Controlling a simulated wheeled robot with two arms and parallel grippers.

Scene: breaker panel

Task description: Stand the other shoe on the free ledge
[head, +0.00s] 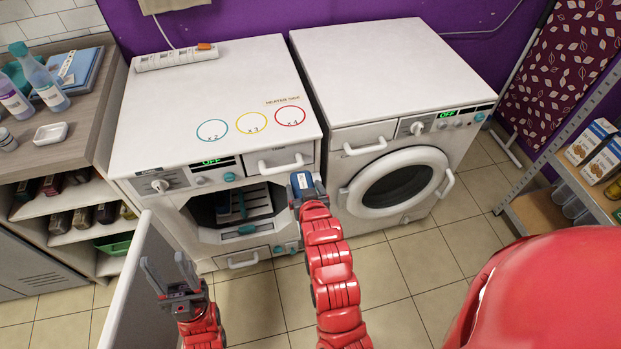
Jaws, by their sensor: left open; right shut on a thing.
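The left machine's front (197,183) is open, and a dark rack with slats (256,203) shows inside. A small bluish thing, perhaps the first shoe (222,208), is on the rack's left part; its shape is hard to make out. My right gripper (302,186) is shut on a dark blue shoe (302,181), just right of the opening and in front of the machine's right edge. The fingers are mostly hidden. My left gripper (167,266) is open and empty, low and left, in front of the machine. The right side of the rack is partly hard to see.
The open white door (138,285) stands beside my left gripper. The right washing machine (395,130) has its round door shut. A shelf unit (62,208) stands left and a rack (575,180) right.

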